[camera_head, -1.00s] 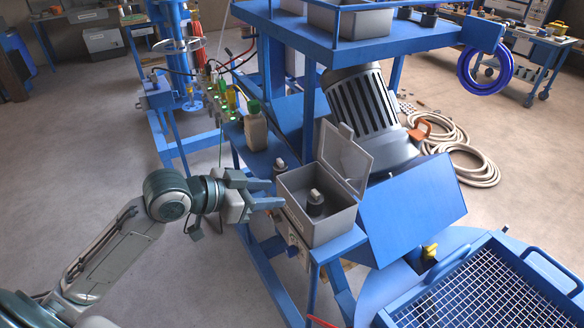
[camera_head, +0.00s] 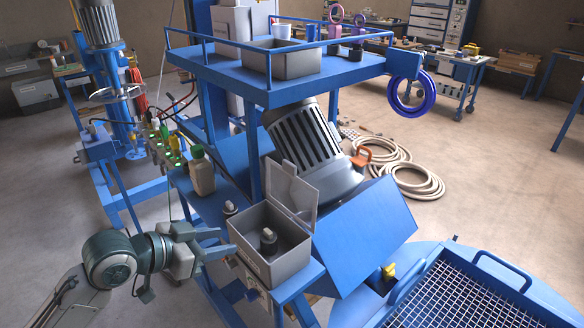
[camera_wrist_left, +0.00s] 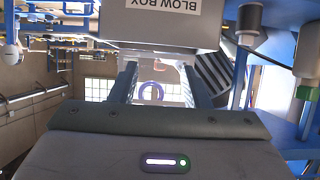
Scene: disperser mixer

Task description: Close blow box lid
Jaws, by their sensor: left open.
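The grey blow box (camera_head: 268,265) sits on a blue shelf of the machine. Its lid (camera_head: 293,190) stands open, tilted up at the far side. A dark knobbed part (camera_head: 268,240) is inside the box. My left gripper (camera_head: 227,242) is open and empty, just left of the box, with its fingers pointing at the box's left side. In the left wrist view the blow box (camera_wrist_left: 160,32) shows its label upside down at the top, beyond the open fingers of the left gripper (camera_wrist_left: 161,85). Whether the fingers touch the box cannot be told. My right gripper is not in view.
A bottle with a green cap (camera_head: 202,172) and a small grey knob (camera_head: 230,208) stand on the shelf near the box. A large ribbed motor (camera_head: 302,140) and a blue panel (camera_head: 365,235) are close behind and right. A blue-framed grate (camera_head: 465,300) is front right.

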